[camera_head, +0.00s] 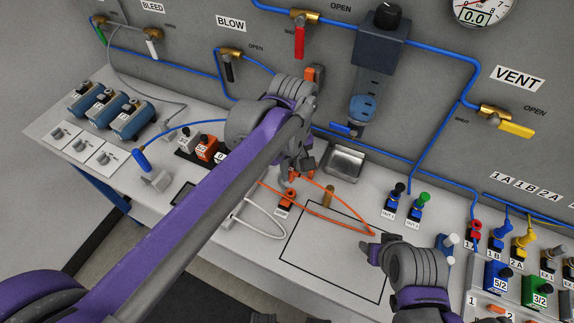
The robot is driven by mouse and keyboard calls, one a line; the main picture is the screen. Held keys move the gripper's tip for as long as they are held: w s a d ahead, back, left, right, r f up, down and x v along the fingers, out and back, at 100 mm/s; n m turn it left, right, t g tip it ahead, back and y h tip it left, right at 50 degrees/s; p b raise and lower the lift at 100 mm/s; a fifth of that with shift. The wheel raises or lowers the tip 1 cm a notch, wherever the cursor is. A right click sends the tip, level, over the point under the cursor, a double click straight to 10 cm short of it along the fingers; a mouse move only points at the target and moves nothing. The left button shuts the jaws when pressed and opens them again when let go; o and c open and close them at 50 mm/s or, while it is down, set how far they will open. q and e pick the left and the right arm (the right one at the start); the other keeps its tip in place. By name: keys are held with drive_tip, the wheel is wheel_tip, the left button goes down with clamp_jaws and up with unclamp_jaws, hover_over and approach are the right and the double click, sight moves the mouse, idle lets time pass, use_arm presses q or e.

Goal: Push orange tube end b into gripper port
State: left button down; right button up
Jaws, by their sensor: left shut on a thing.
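The orange tube (352,229) lies in a loop on the white tabletop. One stretch runs left, passing behind my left arm. The other curves up to my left gripper (301,173), whose jaws are shut on the tube near its end; the end itself is mostly hidden by the fingers. A small orange fitting with a dark tip (287,199) and a label stands just below and left of those fingers. The label is too small to read, so I cannot tell whether it is the gripper port. My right gripper (371,250) is low over the outlined rectangle, apart from the tube; its jaws are unclear.
A white tube (268,215) lies left of the black-outlined rectangle (325,262). A brass-coloured cylinder (328,195) and a metal tray (345,162) stand behind. The panel with blue tubing rises behind.

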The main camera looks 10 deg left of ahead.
sight(291, 182)
idle(0.3)
use_arm(q)
drive_tip(key=n+p, duration=0.2)
drive_tip(key=n, duration=0.2)
drive_tip(key=shift+r, duration=0.2)
use_arm(e)
drive_tip(key=r, duration=0.1)
drive_tip(key=w+r, duration=0.1)
drive_tip(key=r, duration=0.1)
drive_tip(key=shift+r, duration=0.2)
use_arm(q)
drive_tip(key=shift+w+f+n+p, duration=0.15)
drive_tip(key=shift+n+p, duration=0.35)
drive_tip(key=shift+n, duration=0.4)
use_arm(e)
drive_tip(key=shift+w+r, duration=0.35)
use_arm(q)
drive_tip(key=shift+s+f+b, duration=0.2)
drive_tip(key=shift+f+b, duration=0.4)
drive_tip(key=shift+f, duration=0.55)
use_arm(e)
drive_tip(key=shift+s+f, duration=0.5)
drive_tip(key=shift+f, duration=0.3)
use_arm(q)
drive_tip(key=shift+f+b, duration=0.6)
drive_tip(key=shift+f, duration=0.55)
use_arm(e)
drive_tip(key=shift+s+f, duration=0.3)
drive_tip(key=shift+f, duration=0.55)
